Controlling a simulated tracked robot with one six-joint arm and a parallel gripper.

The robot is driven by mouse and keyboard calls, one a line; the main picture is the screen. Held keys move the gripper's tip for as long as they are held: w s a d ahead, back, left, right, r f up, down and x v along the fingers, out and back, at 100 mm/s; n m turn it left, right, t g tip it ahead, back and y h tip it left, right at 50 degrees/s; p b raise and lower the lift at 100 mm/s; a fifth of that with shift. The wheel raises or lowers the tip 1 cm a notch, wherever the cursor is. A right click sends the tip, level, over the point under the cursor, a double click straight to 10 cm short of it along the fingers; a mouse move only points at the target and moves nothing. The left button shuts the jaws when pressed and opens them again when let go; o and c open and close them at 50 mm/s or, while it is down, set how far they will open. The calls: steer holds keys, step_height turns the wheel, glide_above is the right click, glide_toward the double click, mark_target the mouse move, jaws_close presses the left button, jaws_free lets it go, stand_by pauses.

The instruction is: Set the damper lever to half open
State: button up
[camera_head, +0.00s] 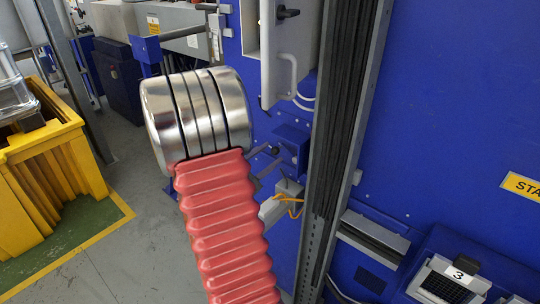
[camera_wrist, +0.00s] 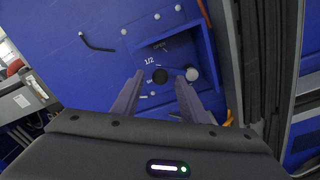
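The damper lever's black round knob (camera_wrist: 160,76) shows in the wrist view on a blue plate (camera_wrist: 170,40) with OPEN lettered above and 1/2 just up and left of the knob. A smaller mark lower down is too small to read. A pale round hub (camera_wrist: 192,74) sits right of the knob; the link between them is partly hidden by a finger. My gripper (camera_wrist: 160,77) is open, its two dark fingers on either side of the knob with gaps showing. Contact is not visible. In the head view, a small dark knob (camera_head: 275,150) shows beside the fingers, partly behind my arm.
A vertical cable channel (camera_head: 345,120) stands just right of the lever. A grey cabinet with a handle (camera_head: 284,75) sticks out above it. A yellow bin (camera_head: 45,165) stands on the floor at left. An orange cable (camera_head: 290,205) hangs below.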

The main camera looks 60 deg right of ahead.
steer(key=v, duration=1.2)
steer(key=shift+a, duration=0.3)
steer(key=shift+f, duration=0.1)
